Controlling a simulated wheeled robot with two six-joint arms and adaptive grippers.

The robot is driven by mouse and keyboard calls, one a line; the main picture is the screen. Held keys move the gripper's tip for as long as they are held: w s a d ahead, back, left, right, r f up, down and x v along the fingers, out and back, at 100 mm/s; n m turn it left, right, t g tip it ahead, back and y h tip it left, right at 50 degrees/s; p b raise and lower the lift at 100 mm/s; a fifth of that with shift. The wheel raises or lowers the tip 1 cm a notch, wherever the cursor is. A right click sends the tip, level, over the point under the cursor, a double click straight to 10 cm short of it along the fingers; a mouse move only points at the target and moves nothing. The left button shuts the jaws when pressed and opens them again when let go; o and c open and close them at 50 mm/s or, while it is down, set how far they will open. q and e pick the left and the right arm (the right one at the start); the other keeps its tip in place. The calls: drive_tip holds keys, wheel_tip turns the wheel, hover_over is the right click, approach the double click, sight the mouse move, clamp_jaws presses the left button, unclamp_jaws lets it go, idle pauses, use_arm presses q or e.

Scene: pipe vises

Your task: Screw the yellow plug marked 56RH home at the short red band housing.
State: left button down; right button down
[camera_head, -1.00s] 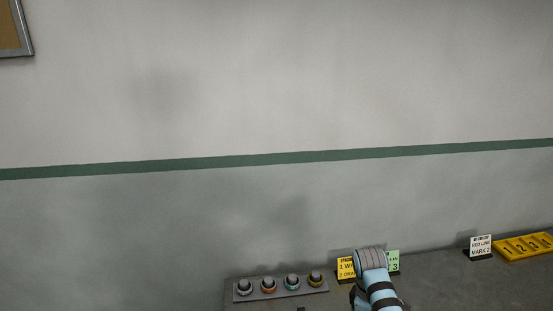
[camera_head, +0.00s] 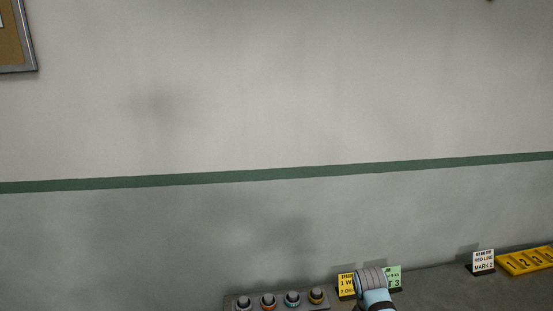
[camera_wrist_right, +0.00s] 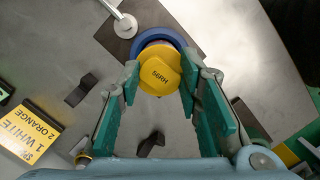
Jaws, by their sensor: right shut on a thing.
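The yellow plug (camera_wrist_right: 158,72) marked 56RH is in the right wrist view, with its marked face toward the camera. My right gripper (camera_wrist_right: 159,80) is shut on it, one teal finger on each side. A blue ring (camera_wrist_right: 187,52) shows behind the plug, with a narrow pale pinkish band between them. It sits over a dark square plate (camera_wrist_right: 124,44). I cannot tell how deep the plug sits, and no clear red band shows. In the head view only a part of my arm shows at the bottom; my left gripper is not in view.
A yellow card reading 1 WHITE, 2 ORANGE (camera_wrist_right: 25,132) stands at the left of the wrist view. The head view shows a rack of several knobs (camera_head: 277,304), a RED LINE MARK 2 card (camera_head: 483,261) and a yellow numbered tray (camera_head: 527,261) along the wall.

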drive_tip(key=m+g+y, duration=0.1)
drive_tip(key=m, duration=0.9)
drive_tip(key=shift+d+y, duration=0.1)
drive_tip(key=shift+y, duration=0.2)
drive_tip(key=m, duration=0.2)
drive_tip(key=shift+s+r+m+y+p, duration=0.1)
drive_tip(key=shift+r+m+y+p, duration=0.05)
drive_tip(key=shift+m+y+p, duration=0.2)
drive_tip(key=shift+m, duration=0.75)
drive_tip(key=shift+f, duration=0.25)
drive_tip(key=shift+m, duration=0.6)
drive_tip(key=shift+m+y, duration=0.45)
drive_tip(key=shift+m, duration=0.65)
drive_tip(key=m+t, duration=0.1)
drive_tip(key=m, duration=0.5)
drive_tip(key=shift+m+y, duration=0.3)
drive_tip(key=m+t, duration=0.1)
drive_tip(key=m, duration=0.3)
drive_tip(key=shift+m, duration=0.3)
drive_tip(key=c, duration=1.2)
unclamp_jaws()
